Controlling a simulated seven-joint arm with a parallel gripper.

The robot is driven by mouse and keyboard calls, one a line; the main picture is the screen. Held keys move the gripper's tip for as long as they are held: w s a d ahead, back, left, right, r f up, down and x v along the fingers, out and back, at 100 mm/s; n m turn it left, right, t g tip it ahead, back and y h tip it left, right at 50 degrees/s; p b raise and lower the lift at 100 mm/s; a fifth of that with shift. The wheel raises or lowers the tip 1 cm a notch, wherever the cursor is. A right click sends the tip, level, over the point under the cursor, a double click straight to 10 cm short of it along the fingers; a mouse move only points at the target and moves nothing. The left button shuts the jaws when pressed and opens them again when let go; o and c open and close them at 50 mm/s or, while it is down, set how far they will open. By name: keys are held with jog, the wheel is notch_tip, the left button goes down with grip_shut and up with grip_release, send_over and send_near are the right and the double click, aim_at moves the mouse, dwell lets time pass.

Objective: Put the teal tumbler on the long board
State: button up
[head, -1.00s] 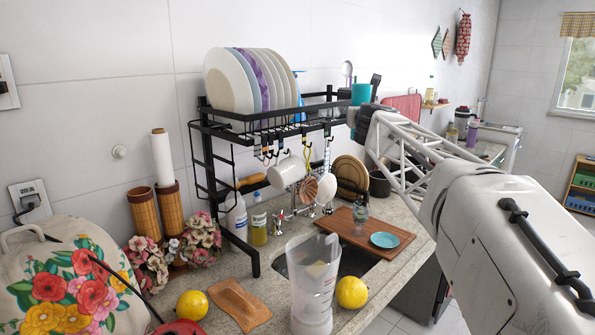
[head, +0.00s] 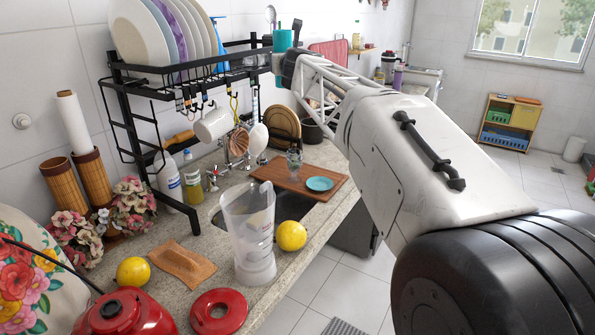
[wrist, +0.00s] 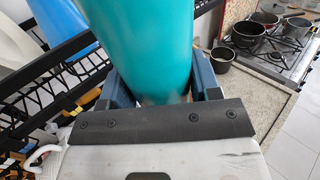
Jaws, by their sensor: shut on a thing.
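The teal tumbler (head: 283,40) is held upright by my gripper (head: 284,56) at the right end of the black rack's top shelf. In the wrist view the tumbler (wrist: 150,45) fills the space between the blue-grey fingers of my gripper (wrist: 160,90). I cannot tell whether its base touches the rack. The long board (head: 272,180), brown wood, lies flat on the counter beyond the sink, lower than the tumbler. A teal saucer (head: 319,184) and a clear glass (head: 294,163) stand on it.
The black rack (head: 190,72) holds several plates, with mugs and utensils hanging below. A clear pitcher (head: 248,235), two yellow fruits and a small brown board (head: 183,263) are on the near counter. Round brown boards (head: 283,124) stand behind the long board.

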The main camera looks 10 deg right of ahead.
jog(key=shift+w+d+f+n+g+y, duration=0.85)
jog(key=shift+w+d+f+n+y, duration=1.1)
jog(key=shift+w+f, duration=2.25)
jog(key=shift+w+d+f+n+g+y, duration=1)
jog(key=shift+w+f+y, duration=1.75)
jog(key=shift+w+f, duration=1.35)
jog(key=w+d+f+n+g+y, duration=0.1)
jog(key=d+f+n+y, duration=0.1)
jog(key=f, duration=0.4)
jog(key=w+d+f+n+g+y, duration=0.1)
jog(key=w+d+f+n+g, duration=0.1)
jog(key=f, duration=0.5)
jog(key=shift+w+d+y, duration=0.15)
jog(key=shift+w+y, duration=0.15)
jog(key=shift+y, duration=0.1)
jog(key=shift+g, duration=0.25)
notch_tip(320, 180, down, 6)
jog(key=shift+f, duration=0.25)
jog(key=shift+f, duration=1.75)
